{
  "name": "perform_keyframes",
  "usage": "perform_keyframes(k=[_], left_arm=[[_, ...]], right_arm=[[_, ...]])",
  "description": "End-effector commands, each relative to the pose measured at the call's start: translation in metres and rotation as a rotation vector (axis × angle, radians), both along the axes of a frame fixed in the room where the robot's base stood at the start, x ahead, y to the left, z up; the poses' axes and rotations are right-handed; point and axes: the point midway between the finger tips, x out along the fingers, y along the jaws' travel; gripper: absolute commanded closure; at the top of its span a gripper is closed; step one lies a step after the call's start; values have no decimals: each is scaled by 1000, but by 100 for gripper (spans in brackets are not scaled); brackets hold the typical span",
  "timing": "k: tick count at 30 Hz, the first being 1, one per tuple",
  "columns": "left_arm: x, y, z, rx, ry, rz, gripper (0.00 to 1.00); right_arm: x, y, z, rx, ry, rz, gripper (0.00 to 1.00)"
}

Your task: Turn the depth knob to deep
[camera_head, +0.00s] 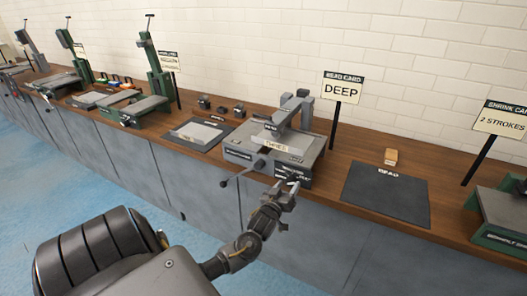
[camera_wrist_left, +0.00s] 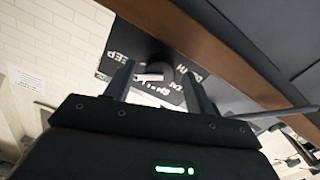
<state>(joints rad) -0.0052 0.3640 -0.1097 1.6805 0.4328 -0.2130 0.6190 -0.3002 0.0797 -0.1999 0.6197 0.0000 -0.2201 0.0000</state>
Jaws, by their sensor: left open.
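The bead machine (camera_head: 270,155) is a grey unit on the wooden bench, with a dark label panel at its front right corner. My left gripper (camera_head: 287,186) is at that panel, open, and partly covers it. In the left wrist view the depth knob (camera_wrist_left: 160,66) is a dark round knob with a white pointer mark, on a dark panel (camera_wrist_left: 128,45) with white lettering including "DEEP". The open fingers of my left gripper (camera_wrist_left: 159,72) show on either side of the knob. Whether they touch it, I cannot tell. My right gripper is not in view.
A sign reading "BEAD CARD DEEP" (camera_head: 342,88) stands behind the machine. A lever with a dark ball (camera_head: 224,183) juts from its front left.

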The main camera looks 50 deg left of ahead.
Motion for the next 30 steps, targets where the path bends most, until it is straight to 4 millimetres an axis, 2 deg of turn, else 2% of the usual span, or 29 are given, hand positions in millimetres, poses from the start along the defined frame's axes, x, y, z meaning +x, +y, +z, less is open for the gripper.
perform_keyframes(k=[1,9,12,13,20,30], left_arm=[[-12,-4,-1,-3,2,0,45],[-66,-23,0,-1,2,-1,45],[-86,-30,0,0,2,0,45],[-87,-30,-4,4,13,1,45],[-87,-34,-54,40,131,-15,45],[-99,-42,-125,83,297,-45,45]], right_arm=[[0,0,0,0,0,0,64],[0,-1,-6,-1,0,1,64],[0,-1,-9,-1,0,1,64],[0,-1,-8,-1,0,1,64],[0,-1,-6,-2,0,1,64],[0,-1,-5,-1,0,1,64]])
